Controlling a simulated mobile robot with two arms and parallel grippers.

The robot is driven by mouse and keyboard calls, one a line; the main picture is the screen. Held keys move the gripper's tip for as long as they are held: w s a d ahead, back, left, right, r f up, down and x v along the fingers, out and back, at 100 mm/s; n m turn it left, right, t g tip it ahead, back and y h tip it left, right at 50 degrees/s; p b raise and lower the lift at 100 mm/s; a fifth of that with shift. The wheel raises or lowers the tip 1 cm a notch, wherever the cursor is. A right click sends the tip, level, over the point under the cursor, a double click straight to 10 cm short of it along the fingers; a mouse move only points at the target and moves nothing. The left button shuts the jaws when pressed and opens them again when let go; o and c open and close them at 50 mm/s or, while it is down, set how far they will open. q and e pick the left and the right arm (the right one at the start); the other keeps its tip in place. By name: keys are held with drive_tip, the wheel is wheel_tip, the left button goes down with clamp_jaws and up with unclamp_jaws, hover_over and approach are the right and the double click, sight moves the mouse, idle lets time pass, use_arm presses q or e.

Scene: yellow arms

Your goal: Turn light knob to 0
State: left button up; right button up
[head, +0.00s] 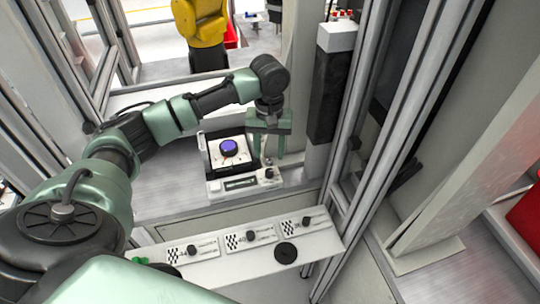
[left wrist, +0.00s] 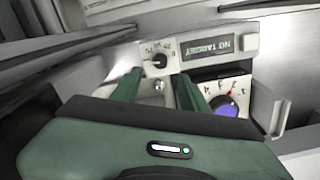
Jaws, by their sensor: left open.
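A small black knob (head: 269,173) sits on a white plate at the front right of a tabletop device. My left gripper (head: 267,154) is open, fingers pointing down, just behind and above that knob. In the left wrist view my left gripper (left wrist: 158,78) has its empty fingers apart, with the knob just beyond the gap. A larger blue-purple knob (head: 228,147) sits on the device's dial; it also shows in the left wrist view (left wrist: 228,107). No label identifies the light knob. My right gripper is out of view.
A white panel (head: 215,277) with several small knobs lies in front. A dark post (head: 330,95) and metal frame rails (head: 385,150) stand close right. Bare table lies left of the device.

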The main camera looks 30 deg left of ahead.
sight(269, 171)
use_arm(q)
drive_tip(key=shift+f, duration=0.4)
drive_tip(key=f, duration=0.1)
drive_tip(key=f+p, duration=0.1)
drive_tip(key=f, duration=0.1)
drive_tip(key=shift+s+d+f, duration=0.2)
drive_tip(key=shift+s+f, duration=0.1)
drive_tip(key=shift+s, duration=0.1)
wheel_tip(269, 171, down, 2)
drive_tip(key=shift+w+f, duration=0.1)
drive_tip(key=shift+a+f, duration=0.1)
drive_tip(key=shift+f, duration=0.3)
drive_tip(key=c, duration=0.8)
clamp_jaws()
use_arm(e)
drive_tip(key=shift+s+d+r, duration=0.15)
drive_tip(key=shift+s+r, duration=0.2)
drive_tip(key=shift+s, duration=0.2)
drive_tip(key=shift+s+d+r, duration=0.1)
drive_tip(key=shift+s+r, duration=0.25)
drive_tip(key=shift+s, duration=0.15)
